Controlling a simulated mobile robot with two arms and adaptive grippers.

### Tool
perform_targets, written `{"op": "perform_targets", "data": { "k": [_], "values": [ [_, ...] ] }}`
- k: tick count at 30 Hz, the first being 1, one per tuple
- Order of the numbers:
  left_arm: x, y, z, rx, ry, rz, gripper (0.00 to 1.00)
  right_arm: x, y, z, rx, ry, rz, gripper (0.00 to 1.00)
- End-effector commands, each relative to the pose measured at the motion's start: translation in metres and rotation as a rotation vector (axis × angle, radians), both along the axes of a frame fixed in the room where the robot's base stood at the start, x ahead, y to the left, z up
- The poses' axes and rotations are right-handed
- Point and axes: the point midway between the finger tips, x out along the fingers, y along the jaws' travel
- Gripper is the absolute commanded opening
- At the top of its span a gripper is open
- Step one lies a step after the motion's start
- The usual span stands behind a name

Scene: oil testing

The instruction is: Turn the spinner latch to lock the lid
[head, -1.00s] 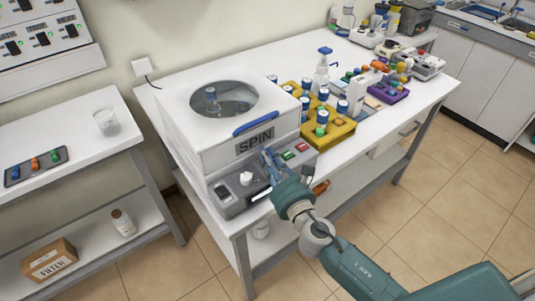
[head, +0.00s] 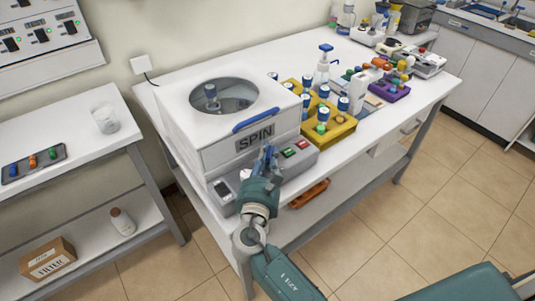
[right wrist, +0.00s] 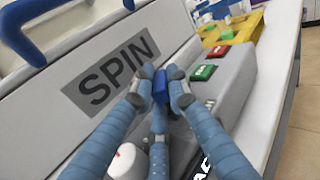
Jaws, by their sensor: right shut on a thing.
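The spinner is a white boxy machine (head: 185,120) marked SPIN on the bench. Its lid, with a round window (head: 224,96) and a blue handle (head: 256,119), looks down. My right gripper (head: 266,156) is at the machine's front, below the SPIN label (head: 255,138). In the right wrist view its fingers (right wrist: 158,84) are closed around a small blue latch (right wrist: 160,86), at the right end of the label. The fingers partly cover the latch, so its turn angle is hard to tell. My left gripper is not in view.
Green (right wrist: 204,72) and red (right wrist: 218,52) buttons sit right of the gripper. A white knob (right wrist: 127,161) is below it. Yellow racks (head: 334,135) with blue-capped bottles stand close on the right. An orange object (head: 310,194) lies on the lower shelf.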

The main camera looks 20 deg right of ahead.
Motion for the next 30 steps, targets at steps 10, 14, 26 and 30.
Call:
{"op": "perform_targets", "data": {
  "k": [10,14,26,30],
  "values": [
    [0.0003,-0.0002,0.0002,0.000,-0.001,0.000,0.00,0.0010,-0.0031,0.0053,-0.006,-0.010,-0.010,0.00],
    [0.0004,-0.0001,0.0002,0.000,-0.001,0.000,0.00,0.0009,-0.0031,0.0049,-0.005,-0.009,-0.010,0.31],
    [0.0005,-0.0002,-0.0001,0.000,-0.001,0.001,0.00,0.0002,-0.0009,0.0010,-0.002,-0.001,-0.005,0.31],
    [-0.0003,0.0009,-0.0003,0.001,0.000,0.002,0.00,0.0001,-0.0003,0.0000,-0.001,0.000,-0.003,0.31]
  ]
}}
